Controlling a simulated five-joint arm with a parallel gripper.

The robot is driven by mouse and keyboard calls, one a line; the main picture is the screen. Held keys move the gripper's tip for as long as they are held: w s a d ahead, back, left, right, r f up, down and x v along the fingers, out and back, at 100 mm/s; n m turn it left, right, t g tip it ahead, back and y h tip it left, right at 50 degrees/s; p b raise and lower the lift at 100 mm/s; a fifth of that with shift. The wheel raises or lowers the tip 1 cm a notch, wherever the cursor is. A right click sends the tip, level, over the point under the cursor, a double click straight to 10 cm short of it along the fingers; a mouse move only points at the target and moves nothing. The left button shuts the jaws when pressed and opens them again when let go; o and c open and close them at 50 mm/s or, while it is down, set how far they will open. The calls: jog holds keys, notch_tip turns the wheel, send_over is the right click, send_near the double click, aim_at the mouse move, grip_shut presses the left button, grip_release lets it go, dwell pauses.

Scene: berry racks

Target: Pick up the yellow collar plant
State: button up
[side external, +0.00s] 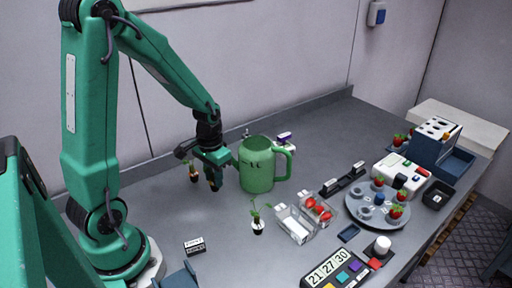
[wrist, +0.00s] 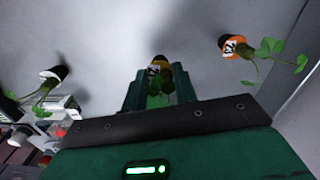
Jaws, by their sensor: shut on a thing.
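The yellow collar plant (wrist: 158,62) is a small seedling with a dark plug, a yellow collar, a white label and green leaves. It sits between the two green fingers of my gripper (wrist: 157,88) in the wrist view. My gripper (side external: 214,182) is shut on it and points down at the table, left of the green mug, in the side view. There the plant is mostly hidden by the fingers. I cannot tell whether it touches the table.
A green mug (side external: 257,170) is just right of my gripper. Strawberry boxes (side external: 295,225) lie further right.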

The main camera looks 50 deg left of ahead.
jog(key=s+d+r, duration=0.2)
jog(key=d+r, duration=0.6)
jog(key=d, duration=0.3)
jog(key=shift+s+d+r, duration=0.2)
jog(key=shift+d, duration=0.05)
jog(key=shift+w, duration=0.1)
dwell(0.4)
